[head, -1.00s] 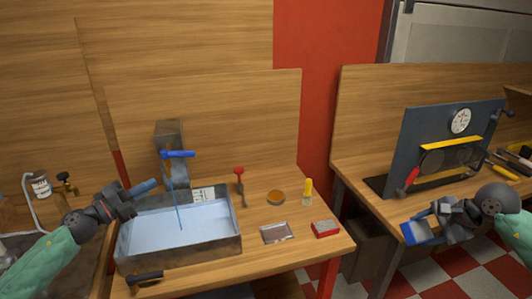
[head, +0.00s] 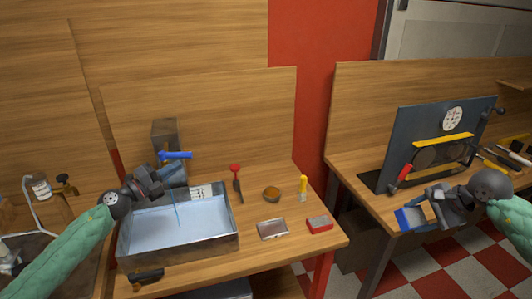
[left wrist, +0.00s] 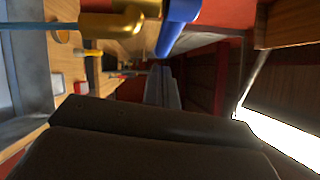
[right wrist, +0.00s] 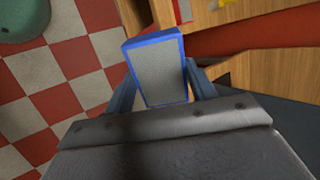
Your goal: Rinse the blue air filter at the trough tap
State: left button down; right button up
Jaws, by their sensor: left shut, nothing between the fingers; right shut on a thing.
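The blue air filter, a grey panel in a blue frame, is at the right of the head view (head: 404,220) and fills the middle of the right wrist view (right wrist: 158,72). My right gripper (head: 428,210) is shut on it, in front of the right bench. The metal trough (head: 182,256) stands on the left bench with water inside. A thin stream (head: 177,210) falls into it beneath the tap's blue lever (head: 176,155). My left gripper (head: 180,173) is shut and empty, close below the lever; contact is unclear. The left wrist view shows the lever (left wrist: 178,25) and brass tap parts (left wrist: 110,24).
A red-handled tool (head: 236,182), a round brown item (head: 271,194), a yellow-handled tool (head: 303,188), a metal tray (head: 272,229) and a red box (head: 319,224) lie right of the trough. A black-handled tool (head: 147,276) lies in front. A dark upright panel (head: 425,130) stands on the right bench.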

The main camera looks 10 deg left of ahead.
aim_at(177, 156)
pick_arm(q)
jog(key=shift+w+a+r+p, duration=0.1)
jog(key=shift+w+a+p, duration=0.05)
jog(key=shift+w, duration=0.3)
jog(key=shift+w+a+r+p, duration=0.1)
jog(key=shift+w+a+p, duration=0.05)
jog(key=shift+w, duration=0.3)
pick_arm(e)
jog(key=shift+r, duration=0.45)
pick_arm(q)
jog(key=shift+w+d+r+p, duration=0.15)
jog(key=shift+w+p, duration=0.2)
jog(key=shift+w, duration=0.05)
pick_arm(e)
jog(key=shift+r, duration=0.35)
pick_arm(q)
jog(key=shift+w+d, duration=0.15)
jog(key=shift+w, duration=0.4)
jog(key=shift+f, duration=0.25)
